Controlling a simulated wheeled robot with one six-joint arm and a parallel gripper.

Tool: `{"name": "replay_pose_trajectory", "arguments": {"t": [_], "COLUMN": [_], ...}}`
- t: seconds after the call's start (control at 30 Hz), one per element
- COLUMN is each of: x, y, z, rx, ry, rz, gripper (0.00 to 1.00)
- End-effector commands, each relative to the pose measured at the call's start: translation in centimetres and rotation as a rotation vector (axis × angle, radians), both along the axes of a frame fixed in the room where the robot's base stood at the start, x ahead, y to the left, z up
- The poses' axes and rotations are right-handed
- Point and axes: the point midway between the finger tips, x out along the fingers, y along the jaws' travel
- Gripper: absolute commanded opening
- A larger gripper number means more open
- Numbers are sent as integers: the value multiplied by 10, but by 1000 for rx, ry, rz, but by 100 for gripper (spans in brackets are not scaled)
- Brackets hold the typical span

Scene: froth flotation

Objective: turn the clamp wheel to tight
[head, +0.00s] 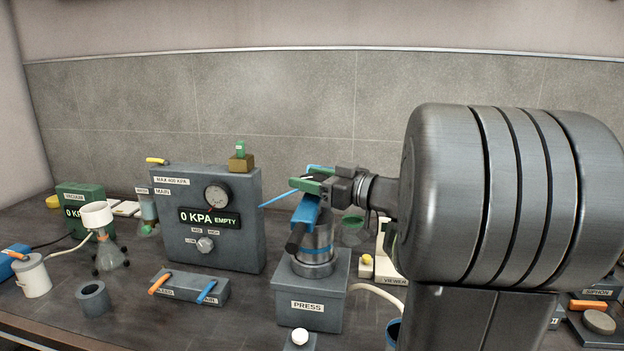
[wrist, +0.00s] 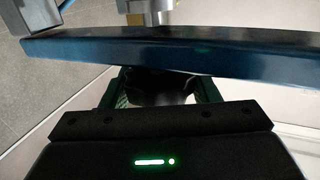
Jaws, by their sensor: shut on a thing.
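The press (head: 316,306) is a grey box with a metal cylinder (head: 314,250) upright on it. Blue clamp parts (head: 305,211) sit over the cylinder's top, with a dark rod end below them. My gripper (head: 308,183) reaches in from the right, its green-padded fingers just above these parts. In the wrist view my gripper (wrist: 158,84) has a dark rounded piece between its fingers, seemingly part of the clamp wheel (wrist: 162,88). A dark blue bar (wrist: 170,50) crosses in front of the fingers. My fingers and arm hide most of the wheel, so its setting cannot be read.
A grey panel (head: 240,245) reading 0 KPA EMPTY stands left of the press. A low block with orange and blue handles (head: 190,290) lies in front of it. A flask with a white funnel (head: 98,215) stands farther left. My arm hides much of the right side.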

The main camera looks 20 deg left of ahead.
Motion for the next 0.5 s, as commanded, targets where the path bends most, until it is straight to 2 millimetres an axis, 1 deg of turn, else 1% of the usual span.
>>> {"name": "replay_pose_trajectory", "arguments": {"t": [0.27, 0.5], "x": [0, -1], "y": [1, 1], "z": [1, 2], "rx": [2, 3], "ry": [-1, -5], "rz": [-46, -183], "gripper": [32, 32]}}
